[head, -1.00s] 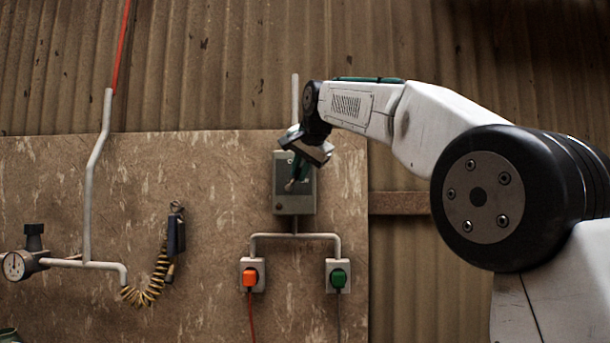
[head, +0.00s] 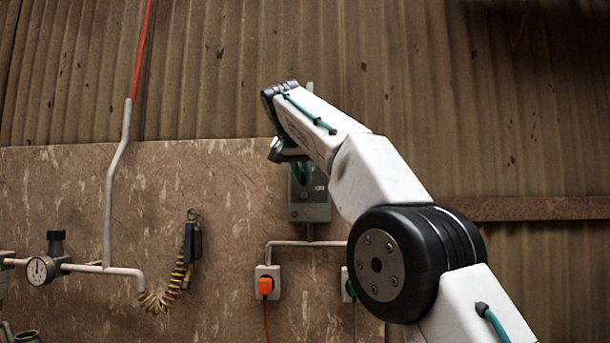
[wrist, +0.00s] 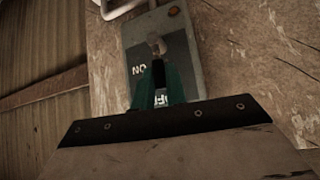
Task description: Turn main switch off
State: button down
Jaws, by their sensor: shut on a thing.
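The main switch is a grey-green box (head: 310,212) on the brown board, under my forearm in the head view. In the wrist view the box (wrist: 135,55) appears upside down, with an "ON" label, a pale metal lever (wrist: 155,42) and an orange round spot (wrist: 173,11). My gripper (head: 303,172) is at the front of the box, its green fingers pointing down in the head view. In the wrist view the fingers (wrist: 157,72) are shut on the lever. The fingers partly hide the lever and a second white label between them. The lever's exact position is hard to tell.
A coiled yellow-black hose (head: 165,296) and a gauge (head: 40,270) are at left. Bare board lies between hose and box.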

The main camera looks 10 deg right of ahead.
aim_at(303, 176)
jog(key=shift+f, duration=0.15)
jog(key=c, duration=1.4)
grip_release()
jog(key=shift+a, duration=0.1)
jog(key=shift+c, duration=0.2)
jog(key=shift+v, duration=1.65)
jog(key=s+a, duration=0.6)
jog(key=s, duration=0.4)
jog(key=shift+s, duration=0.1)
